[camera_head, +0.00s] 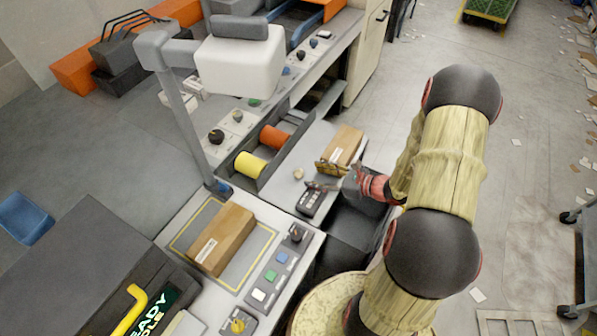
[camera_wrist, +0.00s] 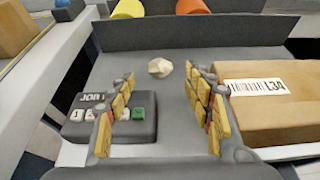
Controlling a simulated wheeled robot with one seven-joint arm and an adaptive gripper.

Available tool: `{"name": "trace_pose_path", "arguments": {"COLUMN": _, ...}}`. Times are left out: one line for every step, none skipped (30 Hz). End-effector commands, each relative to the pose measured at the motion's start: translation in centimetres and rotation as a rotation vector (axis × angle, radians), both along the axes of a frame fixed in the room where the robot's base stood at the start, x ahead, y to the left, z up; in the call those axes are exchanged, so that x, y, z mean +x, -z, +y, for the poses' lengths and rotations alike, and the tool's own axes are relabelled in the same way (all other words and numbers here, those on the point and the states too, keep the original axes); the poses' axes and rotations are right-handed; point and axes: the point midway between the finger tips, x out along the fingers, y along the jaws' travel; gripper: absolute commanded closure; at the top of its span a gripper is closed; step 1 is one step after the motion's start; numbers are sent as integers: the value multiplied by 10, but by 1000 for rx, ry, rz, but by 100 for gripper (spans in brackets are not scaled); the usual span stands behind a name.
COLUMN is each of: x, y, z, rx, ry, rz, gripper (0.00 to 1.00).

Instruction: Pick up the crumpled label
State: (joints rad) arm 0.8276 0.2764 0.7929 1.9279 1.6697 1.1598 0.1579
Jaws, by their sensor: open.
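The crumpled label (camera_head: 298,173) is a small cream-coloured wad lying on the grey work surface. In the wrist view the label (camera_wrist: 160,68) lies ahead of my fingers, between their lines and apart from them. My gripper (camera_head: 325,177) is open and empty, low over the same surface. In the wrist view its yellow-padded fingers (camera_wrist: 162,95) stand wide apart, with bare surface between them.
A keypad box (camera_wrist: 110,118) sits by the left finger. A cardboard box with a barcode label (camera_wrist: 262,105) sits close by the right finger. Yellow (camera_head: 250,164) and orange (camera_head: 273,136) rolls lie in a trough behind a raised edge. Another carton (camera_head: 222,239) lies on the nearer bench.

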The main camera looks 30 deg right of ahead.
Motion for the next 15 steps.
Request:
{"name": "trace_pose_path", "arguments": {"x": 4, "y": 3, "z": 3, "rx": 0, "ry": -2, "rz": 0, "gripper": 48}}
{"name": "trace_pose_path", "arguments": {"x": 6, "y": 4, "z": 5, "rx": 0, "ry": -2, "rz": 0, "gripper": 48}}
{"name": "trace_pose_path", "arguments": {"x": 9, "y": 5, "z": 7, "rx": -1, "ry": -4, "rz": 0, "gripper": 48}}
{"name": "trace_pose_path", "arguments": {"x": 11, "y": 6, "z": 8, "rx": -1, "ry": -4, "rz": -1, "gripper": 48}}
{"name": "trace_pose_path", "arguments": {"x": 14, "y": 8, "z": 10, "rx": -1, "ry": -4, "rz": -1, "gripper": 48}}
{"name": "trace_pose_path", "arguments": {"x": 18, "y": 10, "z": 13, "rx": -1, "ry": -5, "rz": -1, "gripper": 48}}
{"name": "trace_pose_path", "arguments": {"x": 21, "y": 11, "z": 16, "rx": -1, "ry": -6, "rz": 0, "gripper": 48}}
{"name": "trace_pose_path", "arguments": {"x": 25, "y": 13, "z": 18, "rx": -1, "ry": -6, "rz": -1, "gripper": 48}}
{"name": "trace_pose_path", "arguments": {"x": 30, "y": 15, "z": 21, "rx": -1, "ry": -6, "rz": -1, "gripper": 48}}
{"name": "trace_pose_path", "arguments": {"x": 33, "y": 17, "z": 23, "rx": -1, "ry": -6, "rz": -1, "gripper": 48}}
{"name": "trace_pose_path", "arguments": {"x": 36, "y": 18, "z": 25, "rx": -1, "ry": -6, "rz": -1, "gripper": 48}}
{"name": "trace_pose_path", "arguments": {"x": 40, "y": 19, "z": 27, "rx": -1, "ry": -5, "rz": -1, "gripper": 48}}
{"name": "trace_pose_path", "arguments": {"x": 42, "y": 20, "z": 29, "rx": -2, "ry": -5, "rz": -1, "gripper": 48}}
{"name": "trace_pose_path", "arguments": {"x": 44, "y": 21, "z": 30, "rx": -2, "ry": -5, "rz": -1, "gripper": 48}}
{"name": "trace_pose_path", "arguments": {"x": 46, "y": 21, "z": 31, "rx": -1, "ry": -4, "rz": -1, "gripper": 48}}
